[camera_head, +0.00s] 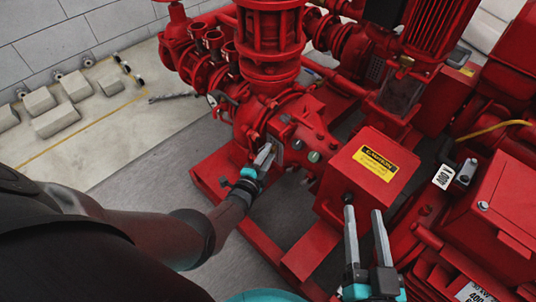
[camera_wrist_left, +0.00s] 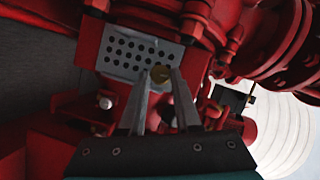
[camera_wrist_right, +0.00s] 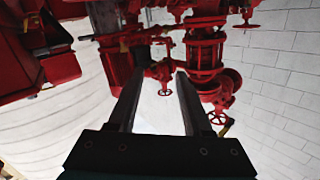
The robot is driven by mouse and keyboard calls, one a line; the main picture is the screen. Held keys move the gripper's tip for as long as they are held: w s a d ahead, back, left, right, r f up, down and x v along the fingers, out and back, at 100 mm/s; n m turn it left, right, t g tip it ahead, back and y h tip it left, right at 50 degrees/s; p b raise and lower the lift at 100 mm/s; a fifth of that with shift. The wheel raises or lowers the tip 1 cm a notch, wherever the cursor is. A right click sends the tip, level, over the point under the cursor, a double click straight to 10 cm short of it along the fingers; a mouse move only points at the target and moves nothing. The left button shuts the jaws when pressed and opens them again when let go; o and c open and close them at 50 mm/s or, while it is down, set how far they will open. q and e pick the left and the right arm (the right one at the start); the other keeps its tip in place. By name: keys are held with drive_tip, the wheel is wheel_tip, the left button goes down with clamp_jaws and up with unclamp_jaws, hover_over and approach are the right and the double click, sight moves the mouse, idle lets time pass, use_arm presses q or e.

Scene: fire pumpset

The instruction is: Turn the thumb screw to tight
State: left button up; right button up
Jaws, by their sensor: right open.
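The thumb screw is a small round brass-coloured head (camera_wrist_left: 160,75) at the lower edge of a perforated metal plate (camera_wrist_left: 135,50) in the left wrist view. In the head view my left gripper (camera_head: 268,147) reaches the red pump housing, and the screw is hidden there. My right gripper (camera_head: 364,212) is open and empty, in front of the red caution box (camera_head: 365,175).
The red pump (camera_head: 272,60) and its pipework fill the middle and right. A second red box (camera_head: 500,205) stands at the right. The grey floor (camera_head: 160,150) is clear at left, with several concrete blocks (camera_head: 55,118) near the wall.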

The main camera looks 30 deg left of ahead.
use_arm(q)
drive_tip(key=o, duration=0.4)
drive_tip(key=shift+s, duration=0.15)
drive_tip(key=shift+s+d+r+p, duration=0.1)
drive_tip(key=shift+s+r+p, duration=0.25)
drive_tip(key=shift+s+p, duration=1.45)
drive_tip(key=shift+s+d+r+p, duration=0.1)
drive_tip(key=shift+s+r+p, duration=0.35)
drive_tip(key=shift+s, duration=2.7)
drive_tip(key=shift+s+d+r+p, duration=0.1)
drive_tip(key=shift+s+r+p, duration=0.2)
drive_tip(key=shift+s+p, duration=1.5)
use_arm(e)
drive_tip(key=s+d+f+g+h, duration=0.1)
drive_tip(key=s+d+g+h, duration=0.1)
drive_tip(key=d+g, duration=0.3)
drive_tip(key=s+d+f+g+h+b, duration=0.1)
drive_tip(key=s+d+f+g+h, duration=0.1)
drive_tip(key=d+g, duration=0.4)
drive_tip(key=shift+s+h, duration=0.45)
drive_tip(key=shift+h, duration=0.35)
use_arm(q)
drive_tip(key=shift+s, duration=0.6)
